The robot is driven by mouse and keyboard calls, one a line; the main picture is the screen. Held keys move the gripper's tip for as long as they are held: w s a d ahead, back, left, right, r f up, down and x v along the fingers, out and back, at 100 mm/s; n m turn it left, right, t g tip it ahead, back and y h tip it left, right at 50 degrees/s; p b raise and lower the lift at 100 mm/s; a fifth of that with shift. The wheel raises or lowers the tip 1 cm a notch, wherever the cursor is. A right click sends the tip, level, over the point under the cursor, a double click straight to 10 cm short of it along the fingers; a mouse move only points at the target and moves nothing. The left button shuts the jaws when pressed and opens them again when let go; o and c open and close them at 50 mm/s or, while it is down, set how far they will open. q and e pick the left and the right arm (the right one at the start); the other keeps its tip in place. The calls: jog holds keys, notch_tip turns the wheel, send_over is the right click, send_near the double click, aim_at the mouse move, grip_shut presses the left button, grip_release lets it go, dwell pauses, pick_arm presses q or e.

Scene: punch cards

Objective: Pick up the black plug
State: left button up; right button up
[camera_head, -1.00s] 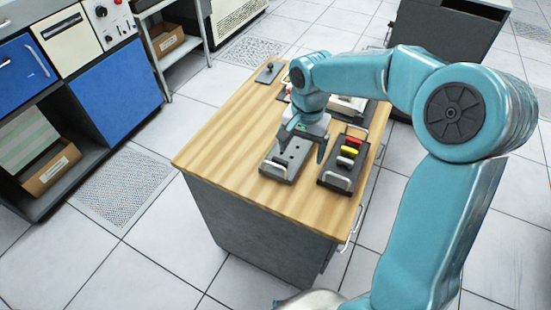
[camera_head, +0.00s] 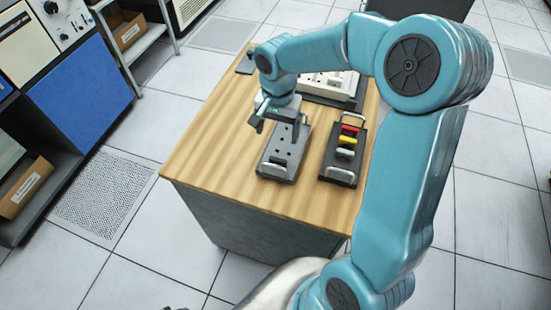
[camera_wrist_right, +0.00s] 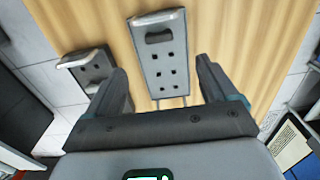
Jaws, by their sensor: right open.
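A black rack (camera_head: 337,168) with red (camera_head: 350,129), yellow (camera_head: 346,141) and white (camera_head: 344,153) plugs lies on the table's right side; I cannot pick out a black plug against it for certain. A grey plate with holes (camera_head: 283,152) lies left of it. My right gripper (camera_head: 277,131) is open above the plate's far part, its fingers pointing down. In the right wrist view the plate (camera_wrist_right: 147,55) shows between the open fingers (camera_wrist_right: 160,70), with nothing gripped. The rack's handle end (camera_wrist_right: 78,61) is at left, partly behind a finger. My left gripper is not in view.
The wooden table (camera_head: 215,145) is clear on its left and front. A pale device (camera_head: 330,87) stands at the back, partly behind my arm. A dark item (camera_head: 246,62) lies at the far left corner. Cabinets (camera_head: 85,75) stand to the left.

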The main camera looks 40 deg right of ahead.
send_over(278, 159)
notch_tip(278, 159, down, 7)
jog(key=shift+w+r, duration=0.15)
jog(key=shift+r, duration=0.05)
jog(key=shift+s+a+f+p, duration=0.1)
jog(key=shift+s+f+p, duration=0.2)
jog(key=shift+s+f, duration=0.1)
jog(key=f, duration=0.4)
jog(key=shift+w+f+p, duration=0.35)
jog(key=shift+s+r, duration=0.15)
jog(key=shift+s, duration=0.1)
jog(key=shift+w, duration=0.2)
jog(key=c, duration=1)
jog(key=shift+s, duration=0.1)
